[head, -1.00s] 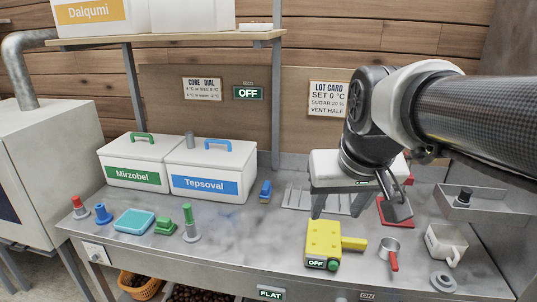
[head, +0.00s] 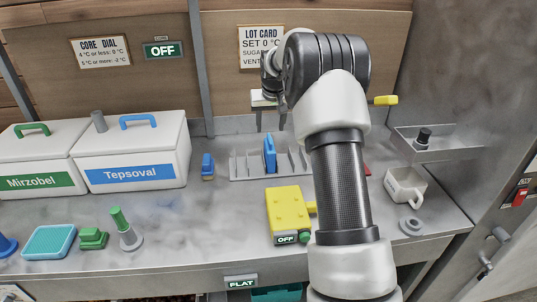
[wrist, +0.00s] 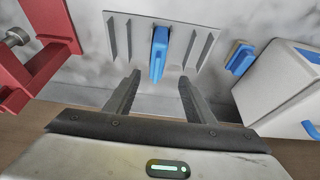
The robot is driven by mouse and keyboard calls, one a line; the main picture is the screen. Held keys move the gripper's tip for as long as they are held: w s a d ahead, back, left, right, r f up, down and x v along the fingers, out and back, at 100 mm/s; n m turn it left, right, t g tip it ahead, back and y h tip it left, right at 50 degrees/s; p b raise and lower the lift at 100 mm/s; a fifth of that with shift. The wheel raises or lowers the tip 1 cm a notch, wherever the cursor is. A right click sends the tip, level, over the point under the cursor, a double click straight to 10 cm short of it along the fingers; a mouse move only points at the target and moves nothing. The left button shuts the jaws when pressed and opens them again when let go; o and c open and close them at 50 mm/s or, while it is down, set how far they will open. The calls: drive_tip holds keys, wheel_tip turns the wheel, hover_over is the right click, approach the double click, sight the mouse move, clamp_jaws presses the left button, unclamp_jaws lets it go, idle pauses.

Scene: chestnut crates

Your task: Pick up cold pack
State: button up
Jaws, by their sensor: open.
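A blue slab, which looks like the cold pack (head: 270,154), stands upright in a slotted metal rack (head: 245,168) at the back of the steel bench. My gripper (head: 270,122) is open and empty above it, with its two fingers pointing down. In the wrist view the cold pack (wrist: 159,50) lies beyond and between the open fingertips of my gripper (wrist: 160,78), apart from both. The rack (wrist: 120,32) shows on both sides of it. My arm hides part of the rack's right end in the head view.
A small blue block (head: 208,166) and the Tepsoval box (head: 130,150) stand left of the rack. A yellow device (head: 288,208) sits in front. A red object (wrist: 45,50) flanks the rack in the wrist view. A white mug (head: 404,186) stands right.

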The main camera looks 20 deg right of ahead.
sight(269, 141)
drive_tip(key=x, duration=0.8)
drive_tip(key=shift+w+f, duration=0.25)
drive_tip(key=shift+f, duration=0.1)
drive_tip(key=shift+d+p+x, duration=0.15)
drive_tip(key=shift+p+x, duration=0.15)
drive_tip(key=shift+x, duration=1.05)
drive_tip(key=shift+d+p+x, duration=0.15)
drive_tip(key=shift+p+x, duration=0.15)
drive_tip(key=shift+x, duration=1.05)
drive_tip(key=shift+w+r, duration=0.2)
clamp_jaws()
